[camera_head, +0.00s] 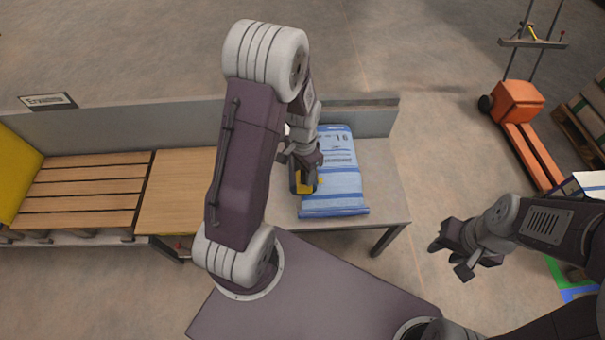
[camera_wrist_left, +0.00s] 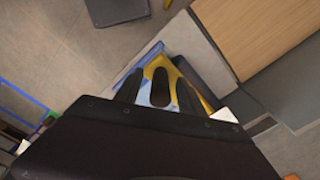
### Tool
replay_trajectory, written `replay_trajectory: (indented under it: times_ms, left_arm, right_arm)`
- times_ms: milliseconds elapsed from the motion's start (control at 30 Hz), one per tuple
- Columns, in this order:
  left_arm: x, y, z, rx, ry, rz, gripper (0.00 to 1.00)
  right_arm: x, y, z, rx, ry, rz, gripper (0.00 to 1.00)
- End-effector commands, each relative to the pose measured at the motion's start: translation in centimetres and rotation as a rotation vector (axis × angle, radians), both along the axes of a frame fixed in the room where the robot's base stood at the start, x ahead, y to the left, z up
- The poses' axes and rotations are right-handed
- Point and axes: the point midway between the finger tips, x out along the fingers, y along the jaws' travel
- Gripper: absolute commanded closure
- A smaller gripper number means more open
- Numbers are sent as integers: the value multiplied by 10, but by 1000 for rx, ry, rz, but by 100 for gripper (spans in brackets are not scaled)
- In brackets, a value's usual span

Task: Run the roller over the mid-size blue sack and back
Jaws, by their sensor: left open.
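A yellow and dark tool (camera_head: 307,184), which looks like the roller, is at the sack's left edge, partly hidden by my left gripper (camera_head: 305,172). In the left wrist view, a dark piece (camera_wrist_left: 160,88) and yellow parts of this tool lie between and behind the spread fingers of my left gripper (camera_wrist_left: 159,92). The left gripper is open around or just above it; contact cannot be told. My right gripper (camera_head: 449,260) is open and empty, out to the right of the table.
The grey table (camera_head: 385,175) has a low wall (camera_head: 362,120) behind it. A slatted wooden bench (camera_head: 85,188) and a wooden panel (camera_head: 175,190) adjoin it at left, with a yellow piece (camera_head: 15,175) beyond. An orange truck (camera_head: 518,102) stands at the right. The floor between is clear.

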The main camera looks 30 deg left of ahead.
Motion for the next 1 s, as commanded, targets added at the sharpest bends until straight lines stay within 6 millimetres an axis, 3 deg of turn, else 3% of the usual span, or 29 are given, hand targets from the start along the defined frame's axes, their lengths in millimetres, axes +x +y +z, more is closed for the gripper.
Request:
replay_trajectory:
  times_ms: [133,400,600,1000]
  left_arm:
    - [0,0,-15,0,0,0,53]
    - [1,0,-18,0,-2,0,53]
    - [1,0,-18,0,-1,0,100]
    - [1,0,-18,0,-1,-1,100]
  right_arm:
    - [0,0,1,0,0,0,64]
    - [0,0,1,0,0,0,64]
    - [0,0,1,0,0,0,64]
    - [0,0,1,0,0,0,64]
